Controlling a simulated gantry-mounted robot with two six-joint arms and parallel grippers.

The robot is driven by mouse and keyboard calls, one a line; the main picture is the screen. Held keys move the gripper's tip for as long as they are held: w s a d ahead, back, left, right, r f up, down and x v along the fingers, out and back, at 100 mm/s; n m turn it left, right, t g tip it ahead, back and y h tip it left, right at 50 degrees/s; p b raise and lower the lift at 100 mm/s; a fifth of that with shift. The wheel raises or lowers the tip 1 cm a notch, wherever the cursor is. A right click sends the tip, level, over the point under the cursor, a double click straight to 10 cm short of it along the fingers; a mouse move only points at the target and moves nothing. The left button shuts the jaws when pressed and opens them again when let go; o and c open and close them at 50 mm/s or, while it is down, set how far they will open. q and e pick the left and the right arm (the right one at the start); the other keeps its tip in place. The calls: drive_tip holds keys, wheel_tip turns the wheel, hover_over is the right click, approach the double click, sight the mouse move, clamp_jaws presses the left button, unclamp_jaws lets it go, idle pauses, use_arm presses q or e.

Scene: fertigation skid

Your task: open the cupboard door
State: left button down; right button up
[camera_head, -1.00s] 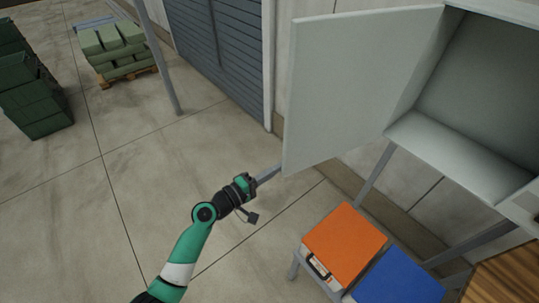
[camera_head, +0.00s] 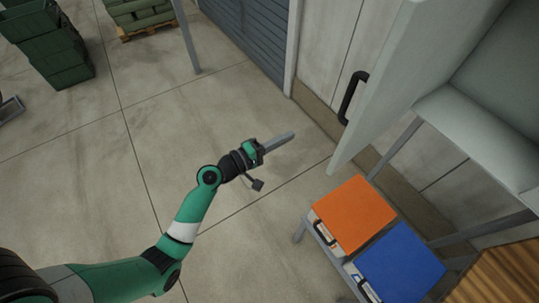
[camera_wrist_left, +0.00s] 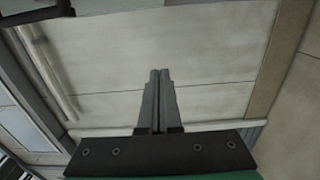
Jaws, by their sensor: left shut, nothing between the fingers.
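The pale grey cupboard door (camera_head: 420,65) stands open at the upper right of the head view, hinged at the left side of the cupboard (camera_head: 480,130). Its inner face shows. A black bar handle (camera_head: 352,97) sticks out on its outer side, near the free edge. My left gripper (camera_head: 292,134) is shut and empty, left of the door's lower free corner and apart from it in the picture. In the left wrist view the closed fingers (camera_wrist_left: 160,75) lie together with nothing between them. My right gripper is not in view.
An orange case (camera_head: 353,213) and a blue case (camera_head: 400,263) rest on a low grey stand below the cupboard. A grey post (camera_head: 186,40), green crates (camera_head: 60,60) and a loaded pallet are farther back. Bare floor surrounds my left arm.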

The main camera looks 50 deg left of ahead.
use_arm(q)
drive_tip(key=s+d, duration=0.2)
drive_tip(key=s, duration=0.5)
drive_tip(key=shift+s, duration=0.3)
